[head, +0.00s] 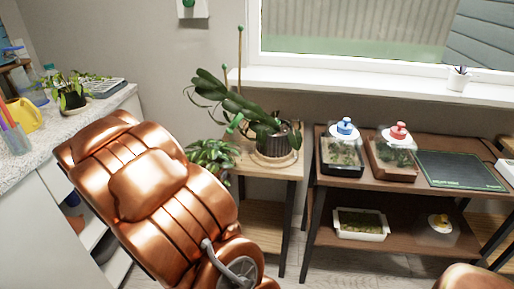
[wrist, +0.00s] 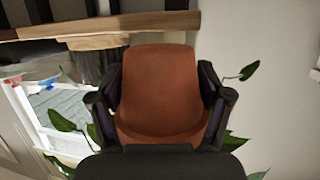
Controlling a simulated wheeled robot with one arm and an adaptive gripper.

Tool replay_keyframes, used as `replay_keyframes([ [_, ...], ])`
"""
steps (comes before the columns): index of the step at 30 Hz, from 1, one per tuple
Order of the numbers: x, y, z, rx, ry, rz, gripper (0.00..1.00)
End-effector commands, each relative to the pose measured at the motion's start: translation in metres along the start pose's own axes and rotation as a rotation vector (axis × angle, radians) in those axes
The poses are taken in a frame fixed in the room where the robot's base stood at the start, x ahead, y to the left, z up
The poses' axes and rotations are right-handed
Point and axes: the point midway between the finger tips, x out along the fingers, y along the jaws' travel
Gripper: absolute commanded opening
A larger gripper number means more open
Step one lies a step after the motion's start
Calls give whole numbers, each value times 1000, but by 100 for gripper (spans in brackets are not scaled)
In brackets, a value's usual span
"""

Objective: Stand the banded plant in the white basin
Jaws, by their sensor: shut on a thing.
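My gripper (wrist: 160,108) is shut on a plain terracotta-coloured pot (wrist: 160,85), with one dark finger on each side. Green leaves (wrist: 68,122) show beyond the pot in the wrist view. In the head view a leafy green plant (head: 212,153) shows just past my copper arm, which hides its pot and my gripper; it appears to be the held plant. I cannot make out a band on it. A shallow white basin (head: 361,235) stands on the lower shelf of the brown table, with green-brown material inside.
A staked plant (head: 238,107) in a ribbed pot stands on the small wooden table (head: 293,172), close to the held plant. Two lidded terrariums (head: 342,150) and a green mat (head: 462,170) occupy the brown table's top. A clear container (head: 437,232) stands right of the basin.

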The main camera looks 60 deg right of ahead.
Motion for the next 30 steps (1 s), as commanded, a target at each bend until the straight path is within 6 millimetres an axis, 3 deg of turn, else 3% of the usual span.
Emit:
replay_keyframes([
  [21, 24, 2, -9, 5, -2, 4, 22],
  [30, 53, 3, -15, 2, -1, 6, 22],
])
